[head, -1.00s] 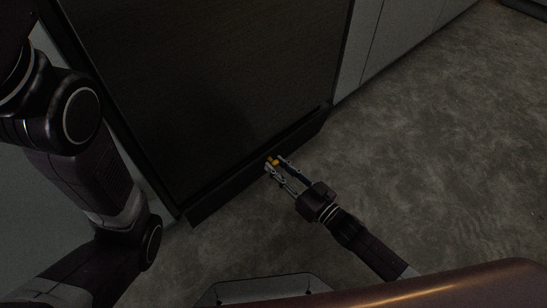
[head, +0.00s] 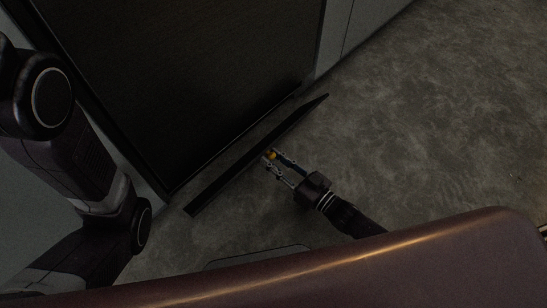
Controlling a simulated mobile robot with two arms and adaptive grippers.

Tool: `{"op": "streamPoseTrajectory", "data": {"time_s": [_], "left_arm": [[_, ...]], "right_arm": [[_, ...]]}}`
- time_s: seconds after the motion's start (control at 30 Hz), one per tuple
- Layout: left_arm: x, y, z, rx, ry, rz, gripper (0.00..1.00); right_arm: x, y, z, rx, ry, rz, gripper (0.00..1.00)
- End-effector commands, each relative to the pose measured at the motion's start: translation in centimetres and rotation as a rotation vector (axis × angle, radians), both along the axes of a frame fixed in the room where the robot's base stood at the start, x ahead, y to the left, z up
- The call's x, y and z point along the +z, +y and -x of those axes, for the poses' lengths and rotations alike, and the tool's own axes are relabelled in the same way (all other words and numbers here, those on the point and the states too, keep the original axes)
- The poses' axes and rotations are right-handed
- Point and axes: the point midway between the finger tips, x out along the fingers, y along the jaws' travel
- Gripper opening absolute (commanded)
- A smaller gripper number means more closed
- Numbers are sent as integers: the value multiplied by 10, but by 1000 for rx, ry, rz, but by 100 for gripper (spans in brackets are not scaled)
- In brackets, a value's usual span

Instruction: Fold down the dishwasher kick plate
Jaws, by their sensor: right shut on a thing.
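The dishwasher kick plate (head: 232,174) is a long dark strip at the foot of the dark dishwasher front (head: 190,85). It stands out from the front, with a strip of floor showing between them. My right gripper (head: 271,156) is at the outer side of the plate, near its middle, shut on it. A small yellow-orange spot shows between the fingertips; I cannot tell whether it belongs to the plate or the fingers. My left arm comes in at the left edge, and its gripper is out of view.
Pale cabinet fronts (head: 362,22) stand right of the dishwasher. Bare grey floor (head: 430,120) spreads to the right and in front of the plate. A brown rounded surface crosses the bottom of the view.

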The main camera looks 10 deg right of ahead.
Motion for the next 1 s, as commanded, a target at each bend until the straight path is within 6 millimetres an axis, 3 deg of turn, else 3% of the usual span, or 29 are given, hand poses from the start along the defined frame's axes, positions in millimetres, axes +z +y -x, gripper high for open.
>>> {"op": "streamPoseTrajectory", "data": {"time_s": [0.03,0.13,0.17,0.3,0.67,1.0], "left_arm": [[-1,0,0,0,0,0,28],[-1,0,0,0,0,0,28],[-1,0,0,0,0,0,28],[-1,0,0,0,0,0,28],[0,1,-1,-1,5,2,28],[0,0,0,0,1,1,28]], "right_arm": [[-10,-3,1,-6,20,12,0],[-9,-3,1,-6,20,12,0],[-9,-3,1,-6,20,12,26],[-7,-2,0,-5,16,10,41],[-4,-4,3,-5,10,6,41],[-5,-41,54,-4,14,8,41]]}}
